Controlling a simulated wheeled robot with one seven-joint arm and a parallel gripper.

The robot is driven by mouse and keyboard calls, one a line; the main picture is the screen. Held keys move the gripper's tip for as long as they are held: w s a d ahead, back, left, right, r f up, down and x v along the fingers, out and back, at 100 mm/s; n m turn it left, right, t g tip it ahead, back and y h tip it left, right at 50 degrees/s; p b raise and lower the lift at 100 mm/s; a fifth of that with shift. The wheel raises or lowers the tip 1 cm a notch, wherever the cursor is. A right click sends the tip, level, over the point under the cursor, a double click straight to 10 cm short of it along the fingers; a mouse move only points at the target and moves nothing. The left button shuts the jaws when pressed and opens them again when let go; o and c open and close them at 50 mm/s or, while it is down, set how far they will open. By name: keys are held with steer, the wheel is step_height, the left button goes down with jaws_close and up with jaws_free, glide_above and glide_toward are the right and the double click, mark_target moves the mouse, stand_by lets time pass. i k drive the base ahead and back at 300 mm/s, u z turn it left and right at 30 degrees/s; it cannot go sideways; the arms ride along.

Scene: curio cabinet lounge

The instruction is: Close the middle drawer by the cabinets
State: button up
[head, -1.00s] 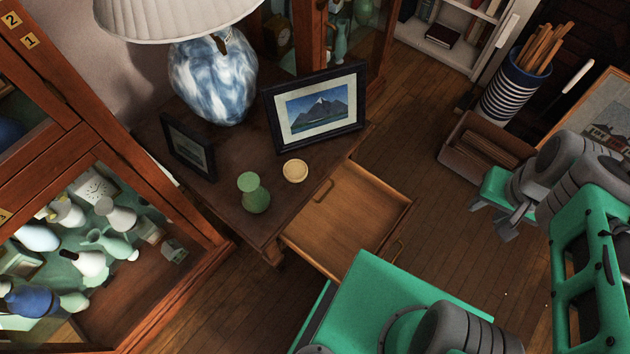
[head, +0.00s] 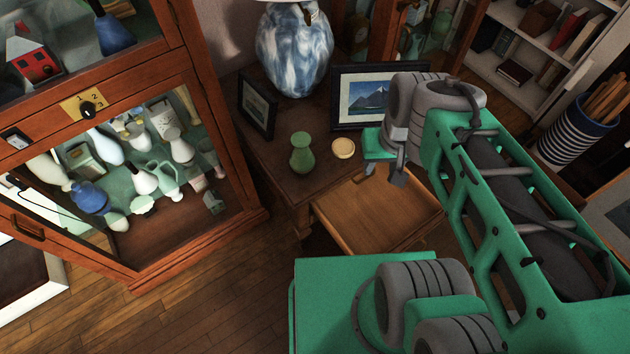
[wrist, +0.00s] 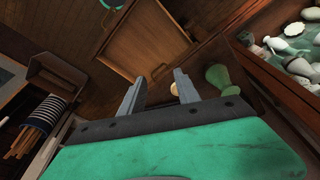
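The drawer (head: 375,215) of the dark wooden side table (head: 290,185) beside the glass cabinet is pulled out, and its light wood inside looks empty. It also shows in the wrist view (wrist: 145,40), beyond my fingers. My gripper (head: 385,174) hangs above the drawer's back right part in the head view, near the table edge. In the wrist view its two fingers (wrist: 160,92) stand apart with nothing between them that they hold.
A green vase (head: 302,153), a small pale round dish (head: 343,148), picture frames (head: 362,97) and a blue-white lamp (head: 295,50) crowd the tabletop. A glass cabinet (head: 200,235) of ornaments stands left. A striped bin (head: 574,130) stands right. Floor (head: 225,305) is clear in front.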

mark_target(373, 215)
steer(key=z, duration=0.4)
steer(key=k, duration=1.15)
steer(key=z, duration=0.5)
steer(key=i, duration=0.8)
steer(key=u, duration=0.45)
steer(key=k, duration=0.5)
steer(key=u, duration=1.2)
steer(key=i, duration=0.8)
steer(key=z, duration=0.95)
